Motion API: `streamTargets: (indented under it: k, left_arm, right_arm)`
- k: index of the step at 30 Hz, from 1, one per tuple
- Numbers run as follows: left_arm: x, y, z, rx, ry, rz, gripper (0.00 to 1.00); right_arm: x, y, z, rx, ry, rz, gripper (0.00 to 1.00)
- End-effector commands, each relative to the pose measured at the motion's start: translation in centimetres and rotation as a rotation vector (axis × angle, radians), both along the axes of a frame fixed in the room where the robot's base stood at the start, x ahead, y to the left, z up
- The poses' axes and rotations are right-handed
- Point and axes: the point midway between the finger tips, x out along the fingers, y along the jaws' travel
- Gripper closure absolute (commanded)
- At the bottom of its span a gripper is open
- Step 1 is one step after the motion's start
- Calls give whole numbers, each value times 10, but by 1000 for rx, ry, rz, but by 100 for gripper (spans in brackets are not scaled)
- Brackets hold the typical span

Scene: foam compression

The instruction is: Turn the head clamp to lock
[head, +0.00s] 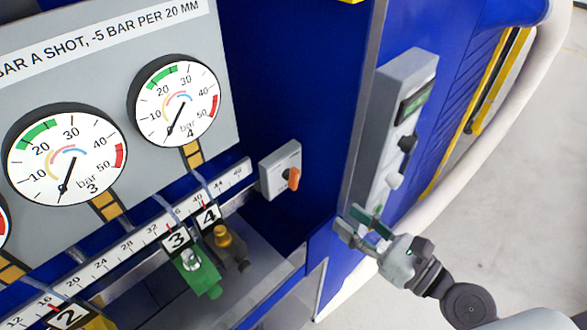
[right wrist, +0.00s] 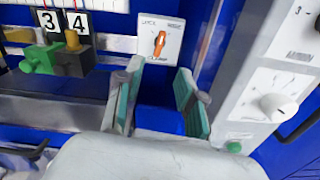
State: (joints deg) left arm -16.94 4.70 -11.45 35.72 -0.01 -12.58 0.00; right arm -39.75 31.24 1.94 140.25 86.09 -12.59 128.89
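The head clamp is an orange knob (head: 293,179) on a small grey box (head: 278,170) at the right end of the scale rail. In the right wrist view the orange knob (right wrist: 159,43) stands nearly upright, tilted slightly, on a pale printed plate (right wrist: 173,32); the small lettering is hard to read. My right gripper (head: 362,222) is to the right of the knob in the head view, apart from it. Its two fingers are spread with nothing between them in the right wrist view (right wrist: 158,100), and the knob shows beyond them. My left gripper is not in view.
A grey control panel (head: 397,130) with a display and knobs stands close to my right gripper; its white knob (right wrist: 279,107) is right of the fingers. Green (head: 200,275) and dark (head: 230,250) valve blocks sit under the rail. Gauges (head: 178,102) are at left.

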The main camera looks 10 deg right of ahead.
Motion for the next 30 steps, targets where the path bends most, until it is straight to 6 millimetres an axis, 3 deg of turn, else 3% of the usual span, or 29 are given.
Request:
streamTargets:
  k: [6,18,24,30]
  left_arm:
    - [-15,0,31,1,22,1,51]
    - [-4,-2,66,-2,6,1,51]
    - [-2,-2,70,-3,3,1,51]
    - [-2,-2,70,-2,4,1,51]
  right_arm:
    - [29,18,9,5,-4,-3,61]
    - [95,63,4,2,-1,1,61]
    - [109,73,1,1,0,1,61]
    - [112,74,0,1,0,1,61]
